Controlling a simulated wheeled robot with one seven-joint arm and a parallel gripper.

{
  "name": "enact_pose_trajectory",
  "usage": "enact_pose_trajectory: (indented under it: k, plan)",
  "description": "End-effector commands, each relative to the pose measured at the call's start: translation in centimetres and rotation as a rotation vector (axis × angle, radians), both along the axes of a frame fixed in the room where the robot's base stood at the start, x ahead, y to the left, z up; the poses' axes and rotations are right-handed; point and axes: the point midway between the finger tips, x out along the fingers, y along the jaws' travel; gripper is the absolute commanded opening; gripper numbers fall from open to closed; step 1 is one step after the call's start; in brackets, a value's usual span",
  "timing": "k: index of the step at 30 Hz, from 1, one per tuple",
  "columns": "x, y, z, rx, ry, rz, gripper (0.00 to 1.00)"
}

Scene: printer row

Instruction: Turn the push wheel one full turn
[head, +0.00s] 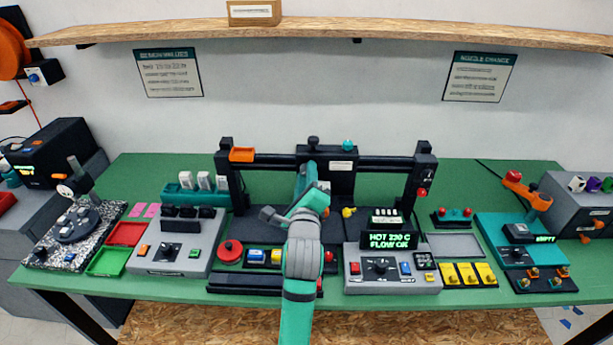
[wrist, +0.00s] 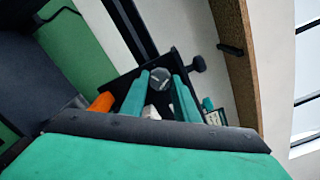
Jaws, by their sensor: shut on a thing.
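My gripper (head: 308,176) is in front of the black gantry printer (head: 380,162) at the middle of the bench, fingers pointing away from me. In the wrist view, my two teal fingers (wrist: 161,92) are shut on a small grey round piece, which I take to be the push wheel (wrist: 160,76). It sits between the fingertips, and its lower part is hidden by them. In the head view, my gripper and arm cover that spot, so the wheel does not show there. Its turn angle cannot be told.
An orange block (head: 242,154) sits on the gantry's left end. A dark knob (head: 313,142) and a teal knob (head: 347,145) stand on top. A wooden shelf (head: 420,31) hangs above.

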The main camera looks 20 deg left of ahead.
Motion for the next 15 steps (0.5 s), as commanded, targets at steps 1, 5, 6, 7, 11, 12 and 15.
enact_pose_trajectory:
  k: [1,5,6,7,11,12,15]
  plan:
    - [-0.01,0.0,-0.16,0.004,0.005,0.0,0.05]
    - [-0.01,-0.02,-0.16,0.011,0.007,0.0,0.05]
    - [-0.01,-0.02,-0.16,0.011,0.007,0.0,0.05]
    - [-0.01,-0.02,-0.16,0.011,0.007,0.0,0.05]
    - [0.0,-0.02,-0.17,0.011,0.007,0.0,0.05]
    - [0.0,-0.01,-0.16,0.01,0.006,0.0,0.05]
    - [0.0,-0.02,-0.17,0.01,0.006,0.0,0.37]
